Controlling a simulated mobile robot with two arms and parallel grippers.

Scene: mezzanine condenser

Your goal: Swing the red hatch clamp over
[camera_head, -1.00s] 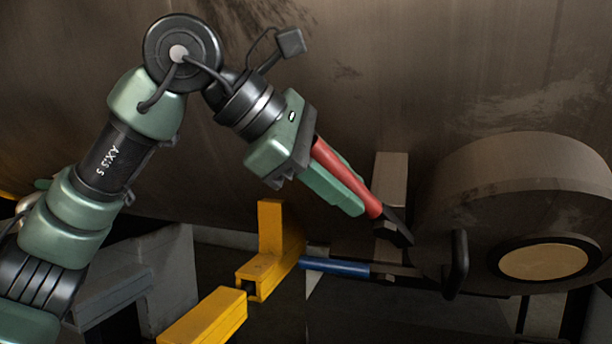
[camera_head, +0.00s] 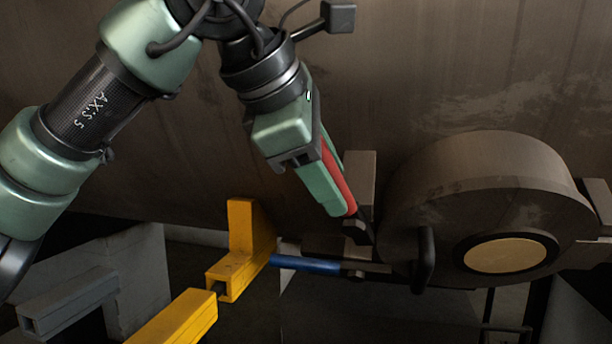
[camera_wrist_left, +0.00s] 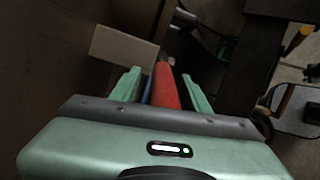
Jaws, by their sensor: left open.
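The red hatch clamp (camera_head: 338,177) is a red handle with a dark lower end, slanting down right to the mount beside the round hatch (camera_head: 480,160). My left gripper (camera_head: 340,198) is around the red handle, with green fingers on both sides. In the left wrist view the red handle (camera_wrist_left: 166,88) runs between the two open fingers, my left gripper (camera_wrist_left: 162,92). I cannot tell whether a finger touches it. The handle's upper end is hidden by the gripper. My right gripper is not in view.
A blue handle (camera_head: 306,264) lies nearly level below the red one. A yellow bracket (camera_head: 241,250) and yellow beam (camera_head: 180,320) are to its left. A grey block (camera_head: 360,178) stands behind the clamp. The large brown tank wall (camera_head: 450,60) fills the background.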

